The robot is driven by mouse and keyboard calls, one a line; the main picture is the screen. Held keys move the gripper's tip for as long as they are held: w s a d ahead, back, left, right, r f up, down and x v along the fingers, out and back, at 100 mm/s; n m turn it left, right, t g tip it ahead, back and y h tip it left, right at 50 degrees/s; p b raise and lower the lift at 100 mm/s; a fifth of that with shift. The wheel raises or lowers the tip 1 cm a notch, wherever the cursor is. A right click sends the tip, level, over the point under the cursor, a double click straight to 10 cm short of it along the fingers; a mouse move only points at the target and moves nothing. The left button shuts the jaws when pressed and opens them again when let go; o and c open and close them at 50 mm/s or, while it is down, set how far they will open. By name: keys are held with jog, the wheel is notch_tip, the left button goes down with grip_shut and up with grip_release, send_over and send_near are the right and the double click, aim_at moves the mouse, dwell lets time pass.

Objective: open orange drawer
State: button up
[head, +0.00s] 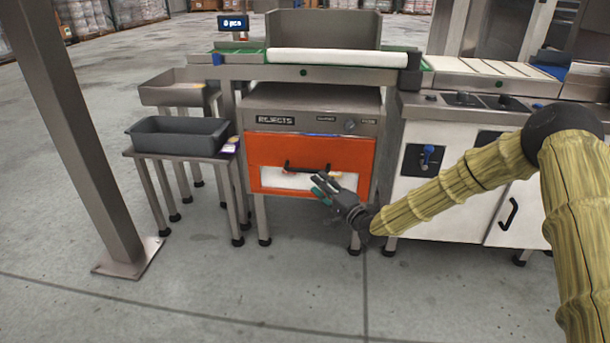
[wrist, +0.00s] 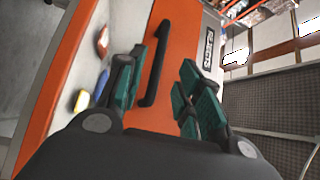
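The orange drawer (head: 345,151) is in the front of the grey rejects cabinet and looks shut. Its black bar handle (head: 303,170) runs across the front above a pale window strip. In the wrist view the handle (wrist: 153,70) appears between the two finger pairs, ahead of their tips. My gripper (head: 325,187) is in front of the drawer's lower right part, with its green-padded fingers (wrist: 160,95) spread apart and nothing held. Contact with the handle is not visible. The gripper hides part of the window strip.
Small red, blue and yellow items (wrist: 81,100) show at the window strip. A dark grey tray (head: 178,136) stands on a small table at left, near a steel post (head: 85,130). A white cabinet (head: 455,195) is at right. The floor in front is clear.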

aim_at(307, 171)
jog(key=b+x, duration=0.3)
jog(key=x, duration=0.4)
jog(key=shift+w+a+f, duration=0.1)
jog(key=shift+w+f, duration=0.05)
jog(key=shift+w, duration=0.05)
jog(key=shift+w+a+r, duration=0.2)
jog(key=shift+w+a, duration=0.15)
jog(key=shift+w, duration=0.1)
jog(key=shift+c, duration=0.3)
grip_shut()
